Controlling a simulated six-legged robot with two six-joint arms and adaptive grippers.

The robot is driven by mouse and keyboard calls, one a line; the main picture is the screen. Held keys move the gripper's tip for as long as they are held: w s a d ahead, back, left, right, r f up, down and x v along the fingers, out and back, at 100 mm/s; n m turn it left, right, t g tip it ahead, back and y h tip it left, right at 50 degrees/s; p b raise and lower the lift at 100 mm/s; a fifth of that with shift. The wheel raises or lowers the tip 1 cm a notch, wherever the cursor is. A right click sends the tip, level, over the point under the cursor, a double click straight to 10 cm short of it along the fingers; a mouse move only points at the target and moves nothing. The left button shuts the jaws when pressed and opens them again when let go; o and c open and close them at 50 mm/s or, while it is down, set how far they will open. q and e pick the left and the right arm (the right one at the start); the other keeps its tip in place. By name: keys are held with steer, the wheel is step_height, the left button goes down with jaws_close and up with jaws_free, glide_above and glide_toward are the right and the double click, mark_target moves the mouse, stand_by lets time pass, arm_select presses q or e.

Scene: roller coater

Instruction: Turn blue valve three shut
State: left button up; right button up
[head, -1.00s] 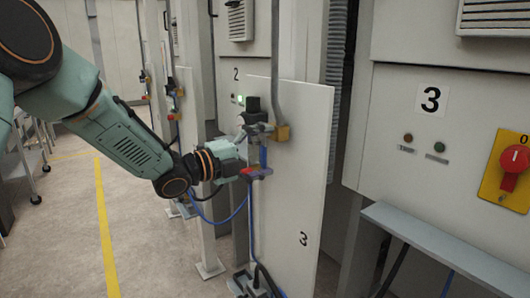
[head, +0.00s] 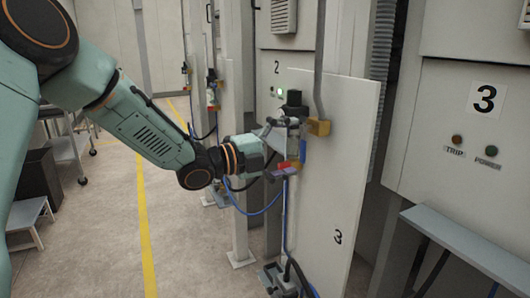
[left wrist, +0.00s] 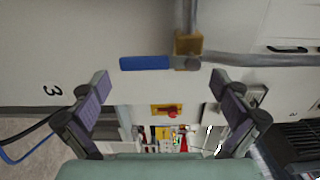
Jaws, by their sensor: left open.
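Valve three has a brass body (head: 319,127) on the pale panel marked 3, and a blue lever (head: 302,151) that hangs down from it. In the left wrist view, the blue lever (left wrist: 145,62) lies sideways and points left from the brass body (left wrist: 188,44). My left gripper (head: 283,150) is at the lever's left in the head view and partly covers it. In the left wrist view, my left gripper (left wrist: 160,79) is open, its fingers spread to either side, with nothing between the tips. The lever shows above the line between the tips. My right gripper is out of view.
A grey pipe (head: 320,45) runs down to the valve. A grey cabinet marked 3 (head: 486,98) with a ledge (head: 463,243) stands at the right. A blue hose (head: 262,210) and dark cables hang below my gripper. Floor by the yellow line (head: 145,215) is clear.

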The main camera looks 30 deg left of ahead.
arm_select(q)
steer(key=v, duration=0.8)
steer(key=shift+s+a, duration=0.15)
steer(key=shift+s, duration=0.1)
steer(key=shift+s, duration=0.1)
steer(key=shift+w, duration=0.2)
stand_by(0.5)
steer(key=shift+x, duration=4.9)
steer(key=shift+s, duration=0.15)
steer(key=shift+v, duration=4.9)
